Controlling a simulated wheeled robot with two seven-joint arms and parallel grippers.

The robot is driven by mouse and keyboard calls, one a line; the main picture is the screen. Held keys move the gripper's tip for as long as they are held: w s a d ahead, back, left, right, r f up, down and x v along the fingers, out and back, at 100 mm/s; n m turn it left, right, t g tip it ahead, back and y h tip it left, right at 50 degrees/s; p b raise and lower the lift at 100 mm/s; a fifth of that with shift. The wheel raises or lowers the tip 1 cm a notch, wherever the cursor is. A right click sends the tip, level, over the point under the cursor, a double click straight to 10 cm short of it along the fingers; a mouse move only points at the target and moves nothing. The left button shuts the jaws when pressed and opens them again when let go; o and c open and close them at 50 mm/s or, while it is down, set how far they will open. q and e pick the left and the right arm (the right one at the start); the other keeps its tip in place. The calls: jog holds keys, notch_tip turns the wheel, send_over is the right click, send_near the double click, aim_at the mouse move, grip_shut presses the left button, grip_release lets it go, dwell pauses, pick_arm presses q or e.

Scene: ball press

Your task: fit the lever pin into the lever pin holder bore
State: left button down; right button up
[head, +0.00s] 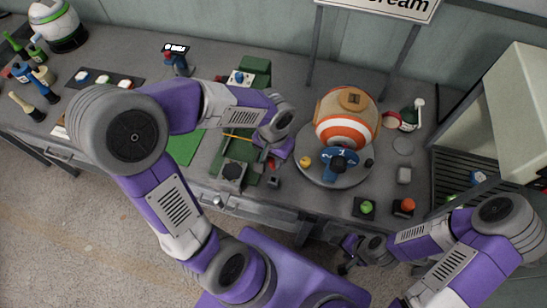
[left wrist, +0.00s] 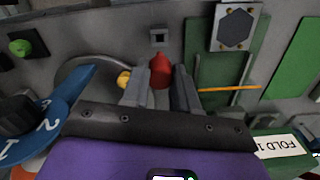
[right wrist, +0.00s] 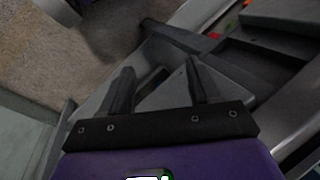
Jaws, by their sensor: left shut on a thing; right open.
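My left gripper (head: 272,161) is shut on a small red piece, seemingly the lever pin (head: 270,164), above the workbench. In the left wrist view the red lever pin (left wrist: 160,71) shows between the two fingers of my left gripper (left wrist: 159,84); its lower part is hidden. A small grey block with a dark square opening, seemingly the lever pin holder (left wrist: 158,38), stands just beyond the pin and apart from it. It also shows in the head view (head: 273,182). My right gripper (head: 345,268) is open and empty, low by the bench front; it also shows in the right wrist view (right wrist: 160,92).
A green press frame (head: 233,172) stands left of the holder. A round grey plate (head: 318,179) with an orange-and-white ball (head: 346,118) and a blue numbered knob (head: 340,161) is at right. Green (head: 367,207) and orange (head: 407,205) buttons sit near the front edge.

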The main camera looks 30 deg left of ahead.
aim_at(273, 169)
pick_arm(q)
jog(key=shift+f, duration=0.1)
jog(key=shift+f+b, duration=2.6)
jog(key=shift+f, duration=0.25)
jog(key=shift+f+b, duration=2.05)
jog(key=shift+f, duration=0.25)
jog(key=c, duration=0.8)
grip_release()
notch_tip(273, 169, up, 8)
jog(key=p, duration=0.3)
jog(key=shift+f, duration=0.2)
